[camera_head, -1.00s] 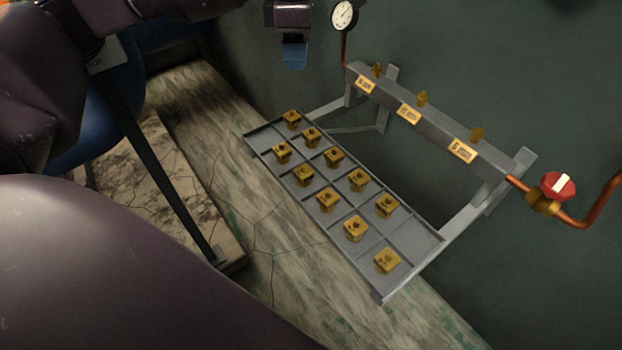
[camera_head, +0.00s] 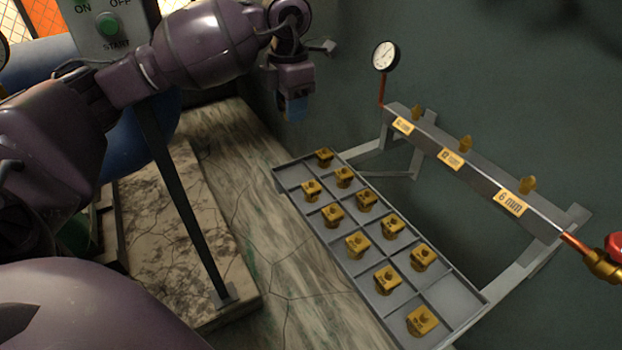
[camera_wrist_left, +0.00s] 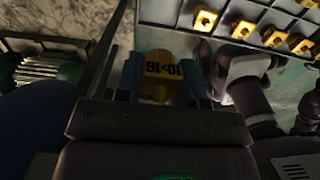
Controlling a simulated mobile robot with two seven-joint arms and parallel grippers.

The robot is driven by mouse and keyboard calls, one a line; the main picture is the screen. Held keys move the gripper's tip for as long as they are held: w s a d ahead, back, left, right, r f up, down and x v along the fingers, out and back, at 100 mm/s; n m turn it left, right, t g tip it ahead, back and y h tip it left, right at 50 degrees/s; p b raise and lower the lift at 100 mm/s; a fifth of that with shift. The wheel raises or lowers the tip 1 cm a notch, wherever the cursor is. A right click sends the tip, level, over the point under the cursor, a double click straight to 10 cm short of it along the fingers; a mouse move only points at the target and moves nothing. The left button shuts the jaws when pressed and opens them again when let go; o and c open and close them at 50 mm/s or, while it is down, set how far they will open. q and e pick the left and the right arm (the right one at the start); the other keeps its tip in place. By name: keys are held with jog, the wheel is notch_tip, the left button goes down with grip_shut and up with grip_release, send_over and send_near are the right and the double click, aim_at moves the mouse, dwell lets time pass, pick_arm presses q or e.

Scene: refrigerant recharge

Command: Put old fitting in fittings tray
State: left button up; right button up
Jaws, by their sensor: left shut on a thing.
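My left gripper (camera_head: 295,108) hangs, blue fingertips down, beyond the far left end of the fittings tray (camera_head: 448,297). In the left wrist view my left gripper (camera_wrist_left: 162,82) is shut on a yellow old fitting (camera_wrist_left: 160,70), with a black marking that looks like "10>16". The fitting is hidden in the head view. The grey tray is divided into cells, several holding brass fittings (camera_head: 357,245). A right-side cell near the front is empty, and the far left corner cell looks empty. The tray also shows in the left wrist view (camera_wrist_left: 168,14). My right gripper is not in view.
A grey manifold rail (camera_head: 475,171) with size labels and brass stubs stands behind the tray, on the right. A pressure gauge (camera_head: 385,56) and a red valve handle (camera_head: 615,245) are at its ends. A START box (camera_head: 108,28) and blue tank (camera_head: 120,155) stand left.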

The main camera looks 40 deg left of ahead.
pick_arm(q)
jog(key=b, duration=0.1)
send_over(294, 177)
notch_tip(294, 177, down, 9)
jog(key=shift+r, duration=0.1)
jog(key=shift+f+b, duration=0.3)
jog(key=shift+f, duration=0.3)
notch_tip(294, 177, down, 5)
jog(key=shift+f+b, duration=0.1)
jog(key=shift+b, duration=0.5)
jog(key=shift+w+f, duration=0.1)
jog(key=shift+f, duration=0.15)
jog(key=o, duration=0.7)
jog(key=shift+r, duration=0.2)
notch_tip(294, 177, up, 12)
jog(key=p, duration=0.2)
jog(key=shift+p, duration=0.35)
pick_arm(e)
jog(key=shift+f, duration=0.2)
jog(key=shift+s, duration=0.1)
